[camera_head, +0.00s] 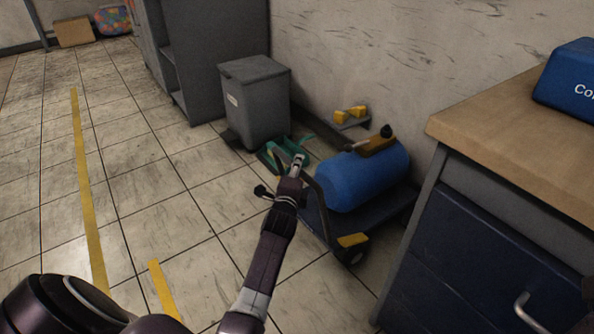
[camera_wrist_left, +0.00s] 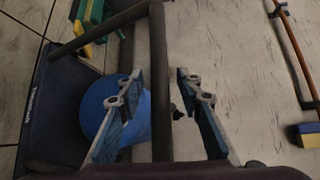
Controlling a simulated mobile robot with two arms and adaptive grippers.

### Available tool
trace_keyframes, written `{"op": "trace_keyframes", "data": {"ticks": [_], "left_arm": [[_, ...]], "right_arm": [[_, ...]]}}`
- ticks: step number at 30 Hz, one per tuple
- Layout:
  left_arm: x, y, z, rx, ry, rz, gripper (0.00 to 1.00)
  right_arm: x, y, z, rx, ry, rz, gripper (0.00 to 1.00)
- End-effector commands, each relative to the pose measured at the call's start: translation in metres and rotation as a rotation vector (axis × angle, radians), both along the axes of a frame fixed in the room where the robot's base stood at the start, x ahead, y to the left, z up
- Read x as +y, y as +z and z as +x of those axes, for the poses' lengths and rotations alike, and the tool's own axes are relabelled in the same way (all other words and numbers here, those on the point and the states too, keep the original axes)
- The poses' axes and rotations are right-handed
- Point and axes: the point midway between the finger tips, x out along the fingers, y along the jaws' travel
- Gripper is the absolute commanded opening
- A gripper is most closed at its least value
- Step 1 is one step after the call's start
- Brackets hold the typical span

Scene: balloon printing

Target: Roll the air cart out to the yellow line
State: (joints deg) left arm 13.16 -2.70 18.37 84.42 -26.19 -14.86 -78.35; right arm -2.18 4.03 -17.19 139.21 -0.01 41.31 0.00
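The air cart (camera_head: 375,212) is a dark low platform by the wall, carrying a blue tank (camera_head: 362,178). Its dark handle (camera_head: 318,210) rises at the left end. The yellow line (camera_head: 84,185) runs along the tiled floor at the left, with a shorter yellow piece (camera_head: 163,290) nearer me. My left gripper (camera_head: 298,160) is at the top of the handle. In the left wrist view its fingers (camera_wrist_left: 159,75) are apart, with a dark handle bar (camera_wrist_left: 159,40) showing between them; I cannot tell if they touch it. The blue tank (camera_wrist_left: 112,108) lies below. My right gripper is not in view.
A grey bin (camera_head: 255,105) stands left of the cart, with green items (camera_head: 275,152) on the floor between. A workbench (camera_head: 480,120) with dark drawers is close on the right. Open tiled floor lies between cart and line.

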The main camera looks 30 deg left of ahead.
Motion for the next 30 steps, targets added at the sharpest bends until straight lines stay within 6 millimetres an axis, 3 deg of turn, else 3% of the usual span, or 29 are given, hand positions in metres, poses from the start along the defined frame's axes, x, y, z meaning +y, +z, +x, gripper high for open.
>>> {"op": "trace_keyframes", "data": {"ticks": [3,12,23,30], "left_arm": [[0.000,0.000,0.000,0.000,0.000,0.000,0.32],[0.000,0.000,0.000,0.000,0.000,0.001,0.00],[0.000,0.000,-0.001,0.001,0.000,0.001,0.00],[0.017,0.001,-0.009,0.007,0.002,0.004,0.00]], "right_arm": [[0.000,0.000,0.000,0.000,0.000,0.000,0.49],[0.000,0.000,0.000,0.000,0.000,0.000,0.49],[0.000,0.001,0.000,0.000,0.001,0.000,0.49],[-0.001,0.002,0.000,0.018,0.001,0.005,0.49]]}}
